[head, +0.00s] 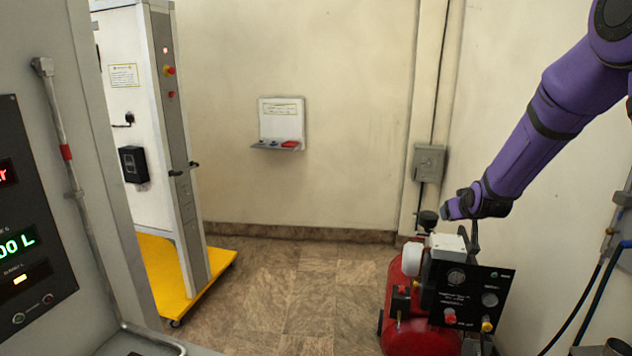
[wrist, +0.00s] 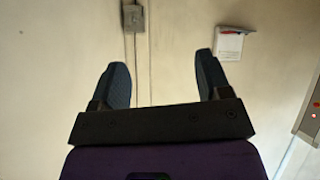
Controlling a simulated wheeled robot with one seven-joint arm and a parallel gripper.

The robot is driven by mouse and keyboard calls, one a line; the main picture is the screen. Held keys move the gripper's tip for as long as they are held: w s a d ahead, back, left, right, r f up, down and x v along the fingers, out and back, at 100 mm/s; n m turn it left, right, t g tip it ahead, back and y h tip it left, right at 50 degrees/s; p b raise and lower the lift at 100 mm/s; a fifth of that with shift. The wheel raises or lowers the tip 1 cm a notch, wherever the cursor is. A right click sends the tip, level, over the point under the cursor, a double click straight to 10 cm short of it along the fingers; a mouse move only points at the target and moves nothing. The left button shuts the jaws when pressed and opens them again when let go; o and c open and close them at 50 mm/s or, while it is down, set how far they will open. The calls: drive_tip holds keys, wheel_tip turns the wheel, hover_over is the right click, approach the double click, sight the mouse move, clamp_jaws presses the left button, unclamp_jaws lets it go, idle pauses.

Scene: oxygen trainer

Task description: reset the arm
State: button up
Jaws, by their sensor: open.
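My purple arm (head: 555,105) reaches in from the upper right of the head view. My gripper (head: 452,213) is at its lower end, in front of the wall and above the red compressor-like machine. In the wrist view my gripper (wrist: 160,80) shows two dark fingers spread wide apart with nothing between them. In the head view I cannot tell whether the gripper touches the machine's top.
The red machine (head: 405,335) with a black gauge panel (head: 465,298) stands at right. A wall shelf (head: 282,125) holds small red and blue items. A grey wall box (head: 429,162) is near the gripper. A white cabinet on a yellow base (head: 222,262) stands left. The middle floor is clear.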

drive_tip(key=s+a+r+g+y, duration=0.1)
drive_tip(key=s+a+r, duration=0.2)
drive_tip(key=s+r, duration=0.55)
drive_tip(key=s+a+r+g, duration=0.1)
drive_tip(key=s+a+r, duration=0.1)
drive_tip(key=s+r, duration=0.65)
drive_tip(key=s+a+g, duration=0.2)
drive_tip(key=s+g, duration=0.1)
drive_tip(key=s, duration=2.4)
drive_tip(key=shift+a+f+m+g+y, duration=0.25)
drive_tip(key=shift+a+m+g+y, duration=0.05)
drive_tip(key=shift+a, duration=0.1)
